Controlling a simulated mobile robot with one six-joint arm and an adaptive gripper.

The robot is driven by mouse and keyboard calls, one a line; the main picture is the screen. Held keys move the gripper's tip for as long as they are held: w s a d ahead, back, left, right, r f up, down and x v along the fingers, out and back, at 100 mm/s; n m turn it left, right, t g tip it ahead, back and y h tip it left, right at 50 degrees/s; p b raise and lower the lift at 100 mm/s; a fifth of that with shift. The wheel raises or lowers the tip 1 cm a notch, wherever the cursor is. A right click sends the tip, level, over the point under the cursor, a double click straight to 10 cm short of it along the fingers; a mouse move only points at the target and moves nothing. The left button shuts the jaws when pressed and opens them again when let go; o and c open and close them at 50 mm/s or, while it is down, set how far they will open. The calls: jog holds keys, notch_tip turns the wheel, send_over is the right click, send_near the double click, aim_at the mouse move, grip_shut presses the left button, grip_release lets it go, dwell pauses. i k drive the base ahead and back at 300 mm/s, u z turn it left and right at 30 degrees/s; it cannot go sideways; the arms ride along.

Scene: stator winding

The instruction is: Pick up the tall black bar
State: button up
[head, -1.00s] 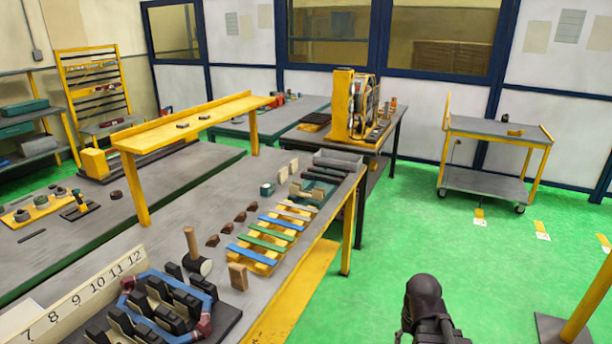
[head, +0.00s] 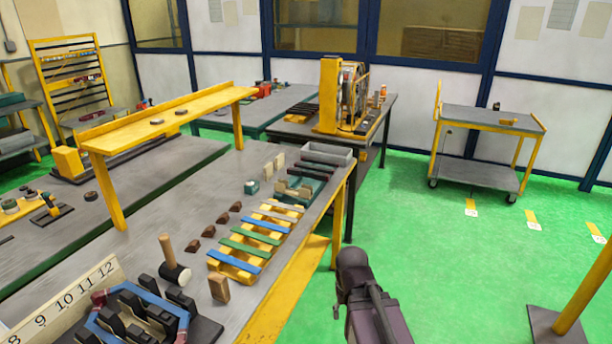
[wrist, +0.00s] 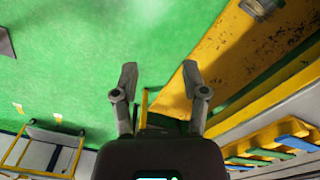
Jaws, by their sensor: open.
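Several black bars show in the head view, and I cannot tell for sure which one is the tall black bar. A small dark upright piece (head: 496,106) stands on the top of the grey cart. Dark bars (head: 322,167) lie flat at the far end of the workbench, and black blocks (head: 180,298) stand in the stator at the near end. My gripper (wrist: 160,82) is open and empty in the wrist view, above the green floor beside the bench's yellow edge. In the head view, my arm hangs over the floor right of the bench, away from all these bars.
The workbench (head: 190,228) carries a mallet (head: 172,262), brown blocks and a yellow rack with coloured strips (head: 246,246). A yellow shelf (head: 165,118) spans above it. The cart (head: 480,172) stands at the back right. A yellow post (head: 585,290) rises at right. Green floor between is clear.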

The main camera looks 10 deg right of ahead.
aim_at(316, 176)
jog(key=z, duration=0.25)
jog(key=i, duration=1.3)
jog(key=u, duration=0.35)
